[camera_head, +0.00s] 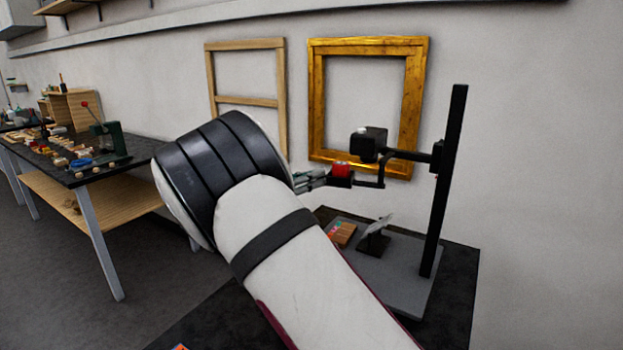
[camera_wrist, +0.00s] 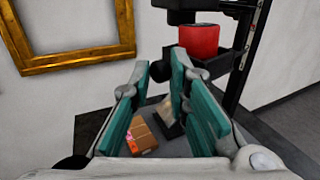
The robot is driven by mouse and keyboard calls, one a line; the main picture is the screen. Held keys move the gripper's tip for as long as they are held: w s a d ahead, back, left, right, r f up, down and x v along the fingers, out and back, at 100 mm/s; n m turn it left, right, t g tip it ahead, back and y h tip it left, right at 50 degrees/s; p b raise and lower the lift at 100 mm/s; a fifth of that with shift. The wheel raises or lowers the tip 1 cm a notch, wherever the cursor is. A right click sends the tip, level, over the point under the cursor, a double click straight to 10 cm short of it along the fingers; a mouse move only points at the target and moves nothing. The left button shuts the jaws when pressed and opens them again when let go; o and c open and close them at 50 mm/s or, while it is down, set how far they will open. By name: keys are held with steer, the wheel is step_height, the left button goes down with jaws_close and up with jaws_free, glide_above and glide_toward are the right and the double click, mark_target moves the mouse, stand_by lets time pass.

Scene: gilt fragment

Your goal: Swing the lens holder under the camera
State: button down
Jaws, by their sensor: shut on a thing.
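In the head view, the red piece (camera_head: 341,171) sits at the end of a bent black arm (camera_head: 381,176), low and left of the boxy black camera (camera_head: 368,143). A dark round knob (camera_wrist: 160,70) shows between my fingertips. My gripper (camera_head: 312,180) is shut on this knob at the holder's near side; my forearm partly hides it in the head view. In the wrist view (camera_wrist: 160,82), teal pads flank the knob. Whether the red piece is directly below the camera is unclear.
A black upright post (camera_head: 446,180) carries the camera on a grey base (camera_head: 405,290). A tilted plate on a dark stand (camera_head: 376,232) and a brown block (camera_wrist: 143,136) lie below. A gilt frame (camera_head: 418,110) hangs behind. A cluttered workbench (camera_head: 90,172) stands left.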

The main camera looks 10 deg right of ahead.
steer(key=shift+w+a, duration=0.1)
steer(key=shift+a, duration=0.1)
steer(key=c, duration=1.5)
jaws_free()
steer(key=v, duration=1.2)
steer(key=shift+f, duration=0.15)
